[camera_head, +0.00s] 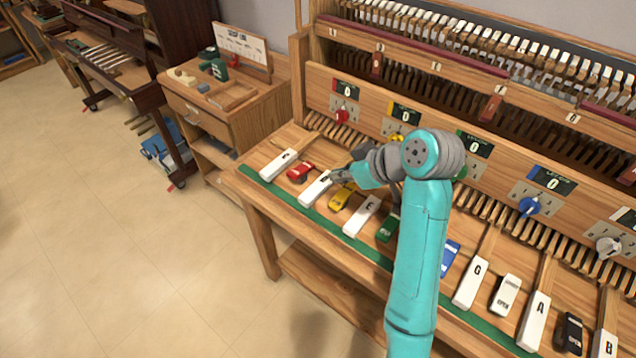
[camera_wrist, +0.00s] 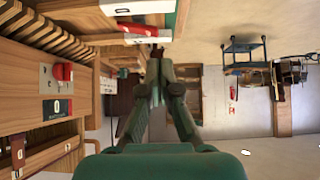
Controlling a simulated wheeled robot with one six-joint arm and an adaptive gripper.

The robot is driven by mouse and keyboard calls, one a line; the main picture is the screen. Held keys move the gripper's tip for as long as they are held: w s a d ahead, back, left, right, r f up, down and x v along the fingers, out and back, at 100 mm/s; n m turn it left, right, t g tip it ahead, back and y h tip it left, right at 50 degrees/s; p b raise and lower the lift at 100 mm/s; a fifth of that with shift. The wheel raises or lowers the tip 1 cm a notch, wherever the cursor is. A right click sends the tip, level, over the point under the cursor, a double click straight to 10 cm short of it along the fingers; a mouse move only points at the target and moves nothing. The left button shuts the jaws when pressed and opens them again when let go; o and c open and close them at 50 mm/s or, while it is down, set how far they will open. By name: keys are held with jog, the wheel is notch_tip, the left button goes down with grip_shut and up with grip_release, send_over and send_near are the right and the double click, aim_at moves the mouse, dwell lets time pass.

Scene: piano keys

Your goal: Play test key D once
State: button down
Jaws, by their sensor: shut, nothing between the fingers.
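The white D key (camera_head: 315,190) lies near the left end of the row on the wooden bench, between a red block (camera_head: 301,172) and a yellow block (camera_head: 342,196). My gripper (camera_head: 334,178) is low beside the far end of the D key; whether it touches the key is not clear. In the wrist view my gripper (camera_wrist: 156,54) is shut and empty. Its tips overlap the area below a red block (camera_wrist: 148,29).
White keys C (camera_head: 279,165), E (camera_head: 362,216) and G (camera_head: 471,284) share the row with coloured blocks. My arm hides part of the row's middle. Counters reading 0 and coloured knobs (camera_head: 342,116) line the panel behind.

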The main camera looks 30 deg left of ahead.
jog(key=shift+a+r, duration=0.15)
jog(key=shift+r, duration=0.05)
send_over(306, 191)
jog(key=d, duration=0.3)
jog(key=f, duration=0.7)
jog(key=shift+s+a, duration=0.1)
jog(key=shift+s, duration=0.1)
notch_tip(306, 191, down, 2)
jog(key=shift+f, duration=0.2)
jog(key=shift+a+f, duration=0.1)
jog(key=shift+f, duration=0.75)
